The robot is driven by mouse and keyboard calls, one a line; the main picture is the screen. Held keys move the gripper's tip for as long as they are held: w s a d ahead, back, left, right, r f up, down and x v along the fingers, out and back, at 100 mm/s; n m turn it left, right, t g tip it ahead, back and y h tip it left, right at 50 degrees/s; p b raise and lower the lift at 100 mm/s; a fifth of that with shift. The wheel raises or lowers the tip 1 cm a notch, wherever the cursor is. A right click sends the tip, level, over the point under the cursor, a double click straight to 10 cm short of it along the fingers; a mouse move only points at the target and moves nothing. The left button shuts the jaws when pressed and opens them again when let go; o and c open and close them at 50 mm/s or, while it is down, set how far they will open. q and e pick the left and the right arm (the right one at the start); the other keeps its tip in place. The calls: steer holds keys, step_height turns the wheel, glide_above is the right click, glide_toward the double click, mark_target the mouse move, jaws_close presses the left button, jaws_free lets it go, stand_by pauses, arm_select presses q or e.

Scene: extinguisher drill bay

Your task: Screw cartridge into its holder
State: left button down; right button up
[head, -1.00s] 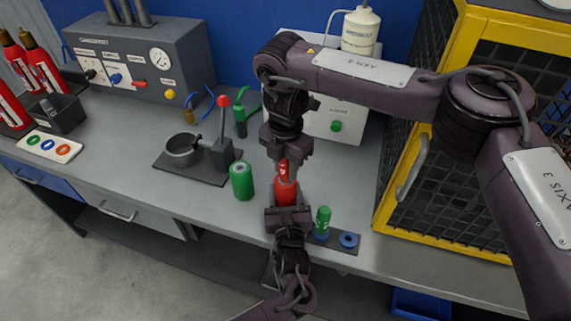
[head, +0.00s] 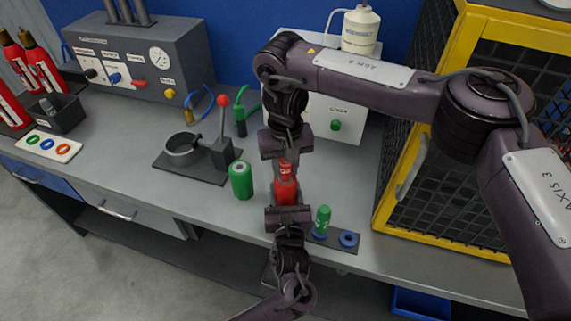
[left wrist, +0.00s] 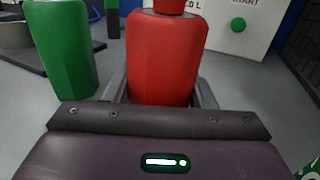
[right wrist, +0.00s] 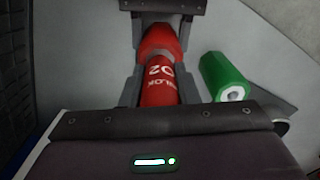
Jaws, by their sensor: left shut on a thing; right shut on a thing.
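The red holder (head: 286,193) stands upright in the head view, with my left gripper (head: 288,212) shut on its lower part. It fills the middle of the left wrist view (left wrist: 165,60). The red cartridge (head: 285,168) is directly above it, in line with it, and its lower end meets the holder's top. My right gripper (head: 286,158) is shut on the cartridge from above. In the right wrist view the cartridge (right wrist: 160,85) shows white lettering, and the holder (right wrist: 160,40) is beyond it. How deep the cartridge sits in the holder is hidden.
A green holder (head: 241,180) stands close to the left. A lever fixture (head: 195,165) is farther left. A yellow-framed cage (head: 440,150) bounds the right.

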steer(key=m, duration=0.6)
steer(key=shift+w, duration=0.1)
steer(key=o, duration=1.1)
steer(key=shift+r, duration=2.25)
steer(key=shift+o, duration=0.3)
steer(key=shift+n, duration=0.3)
